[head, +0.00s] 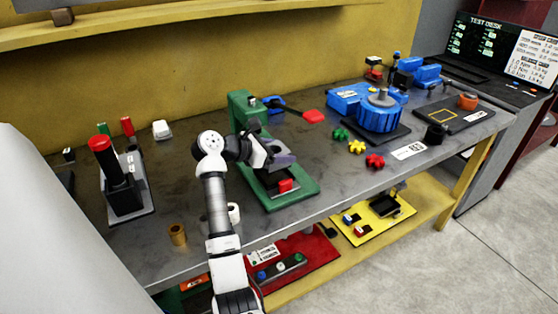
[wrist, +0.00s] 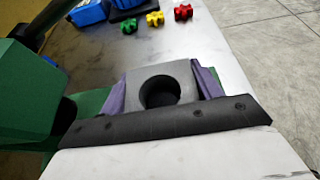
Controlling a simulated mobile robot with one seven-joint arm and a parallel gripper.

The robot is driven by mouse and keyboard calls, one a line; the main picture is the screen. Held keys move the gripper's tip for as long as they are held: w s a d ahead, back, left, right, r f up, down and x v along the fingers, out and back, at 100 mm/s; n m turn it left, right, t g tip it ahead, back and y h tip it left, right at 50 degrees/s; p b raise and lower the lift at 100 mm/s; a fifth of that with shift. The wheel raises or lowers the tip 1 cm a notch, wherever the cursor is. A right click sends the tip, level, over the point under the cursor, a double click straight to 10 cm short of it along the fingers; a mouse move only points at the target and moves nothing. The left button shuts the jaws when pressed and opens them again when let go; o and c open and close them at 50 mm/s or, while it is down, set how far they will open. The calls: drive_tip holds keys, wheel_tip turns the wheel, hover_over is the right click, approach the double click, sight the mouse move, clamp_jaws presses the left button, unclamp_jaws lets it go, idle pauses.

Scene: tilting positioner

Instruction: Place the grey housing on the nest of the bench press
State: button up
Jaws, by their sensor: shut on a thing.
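The green bench press (head: 240,112) stands mid-table in the head view, with its base plate (head: 303,192) toward the front edge. A dark block and a red part (head: 286,186) sit low on the base. My gripper (head: 282,158) is over the base, beside the column. In the wrist view the grey housing (wrist: 135,84), a block with a round dark bore, sits between the two purple fingers of my gripper (wrist: 160,85), which is shut on it. The press (wrist: 22,95) fills the left of that view. The nest is mostly hidden under my gripper, and I cannot tell whether the housing touches it.
A blue rotary unit (head: 380,112) stands to the right, with green, yellow (head: 356,146) and red star knobs before it. A black stand with a red top (head: 103,145) and a brass bushing (head: 178,234) are left. Bare tabletop (head: 345,175) lies right of the press.

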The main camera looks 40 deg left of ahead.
drive_tip(key=shift+f+p, duration=0.6)
drive_tip(key=shift+f, duration=1.45)
drive_tip(key=shift+f, duration=0.1)
drive_tip(key=o, duration=1.4)
drive_tip(key=shift+f, duration=0.1)
